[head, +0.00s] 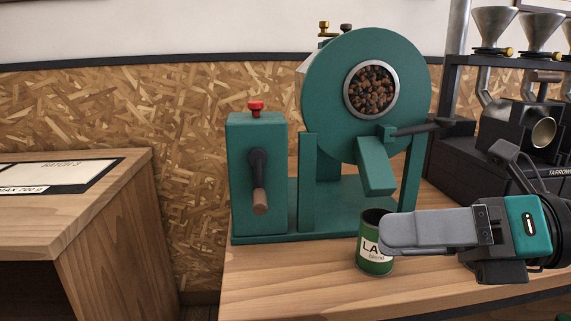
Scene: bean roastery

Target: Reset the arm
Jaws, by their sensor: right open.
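My right gripper (388,234) reaches in from the right edge above the wooden counter. It is open, seen side-on, so one finger mostly hides the other. Its fingertips overlap the upper right part of a green can (374,262) with a white label in the picture. I cannot tell whether they touch it or whether the can is between the fingers. The can stands upright on the counter below the chute of the green roaster (320,90); its dark open top partly shows. My left gripper is not in view.
The roaster has a round window full of beans (372,89), a side lever (259,180) and a red knob (256,107). A dark machine with metal funnels (494,25) stands at the right. A separate wooden table (110,200) is at the left, past a gap.

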